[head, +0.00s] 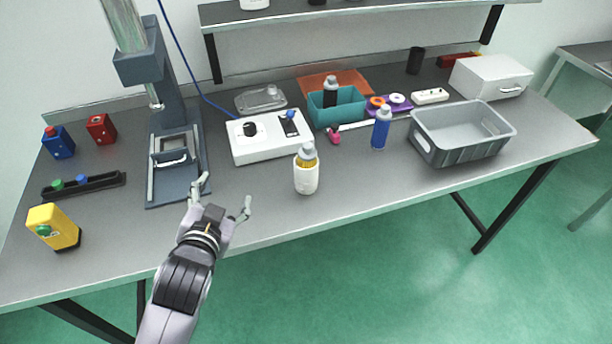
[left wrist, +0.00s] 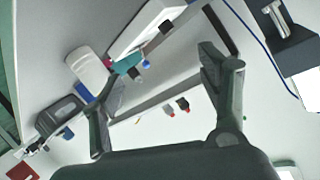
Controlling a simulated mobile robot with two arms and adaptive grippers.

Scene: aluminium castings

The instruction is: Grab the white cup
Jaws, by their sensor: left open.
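The white cup (head: 306,180) stands upright near the front edge of the grey table, right of the middle of my left gripper. A grey-capped item with a yellowish band (head: 306,157) shows at its top; I cannot tell if it is inside or behind. My left gripper (head: 222,197) is open and empty, fingers spread, near the table's front edge, to the left of the cup and apart from it. Its two fingers also show in the left wrist view (left wrist: 160,80), with nothing between them. I cannot pick out the cup surely there. My right gripper is not in view.
Behind the cup is a white control box (head: 268,150) with knobs. A blue bottle (head: 381,130) and a grey crate (head: 470,158) stand to the right. A dark press (head: 190,100) stands left, a yellow box (head: 50,222) farther left. The tabletop between gripper and cup is clear.

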